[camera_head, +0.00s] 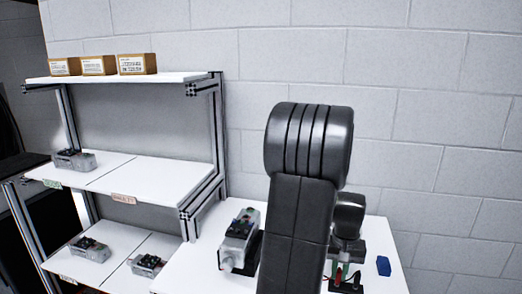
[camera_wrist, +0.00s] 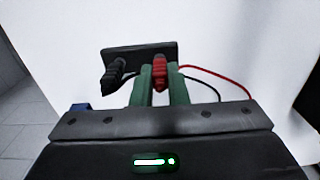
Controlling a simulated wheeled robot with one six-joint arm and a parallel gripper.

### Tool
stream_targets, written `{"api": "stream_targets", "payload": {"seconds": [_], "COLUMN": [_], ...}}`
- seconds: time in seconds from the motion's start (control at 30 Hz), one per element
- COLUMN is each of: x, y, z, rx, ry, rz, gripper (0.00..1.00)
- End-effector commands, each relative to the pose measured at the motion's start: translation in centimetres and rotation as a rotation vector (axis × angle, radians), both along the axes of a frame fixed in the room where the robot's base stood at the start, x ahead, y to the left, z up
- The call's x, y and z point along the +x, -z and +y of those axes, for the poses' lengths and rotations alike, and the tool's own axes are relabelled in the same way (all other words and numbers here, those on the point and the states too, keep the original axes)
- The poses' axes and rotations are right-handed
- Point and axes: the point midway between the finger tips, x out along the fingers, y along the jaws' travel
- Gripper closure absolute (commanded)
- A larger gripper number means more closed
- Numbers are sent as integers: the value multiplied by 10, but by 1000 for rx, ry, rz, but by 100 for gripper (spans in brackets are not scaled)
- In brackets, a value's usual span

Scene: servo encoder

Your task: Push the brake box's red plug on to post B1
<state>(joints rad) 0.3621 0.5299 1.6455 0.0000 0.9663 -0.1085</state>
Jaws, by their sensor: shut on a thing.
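The red plug (camera_wrist: 160,74) is between the two green fingers of my gripper (camera_wrist: 160,90) in the wrist view, and the fingers are shut on it. A red lead runs from the plug's side to the right. A dark box or plate (camera_wrist: 140,54) is just beyond the plug. A black plug (camera_wrist: 114,74) stands tilted to the left of my fingers, with a dark lead near it. I cannot read any post label, so B1 cannot be told. Whether the red plug touches a post is hidden. In the head view my arm covers much of this spot.
A grey motor unit (camera_head: 239,238) stands on the white table (camera_head: 395,283), left of my arm. A blue block (camera_head: 383,265) lies to the right. A shelf rack (camera_head: 150,182) at left holds more units and several cartons (camera_head: 137,64). A block wall is behind.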

Motion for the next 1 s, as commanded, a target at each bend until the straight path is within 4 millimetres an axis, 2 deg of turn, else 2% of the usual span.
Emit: {"api": "stream_targets", "payload": {"seconds": [0.47,1.0], "x": [0,0], "y": [-2,-28], "z": [0,0], "rx": [0,0], "ry": [0,0], "rz": [-1,-1], "gripper": [100,100]}}
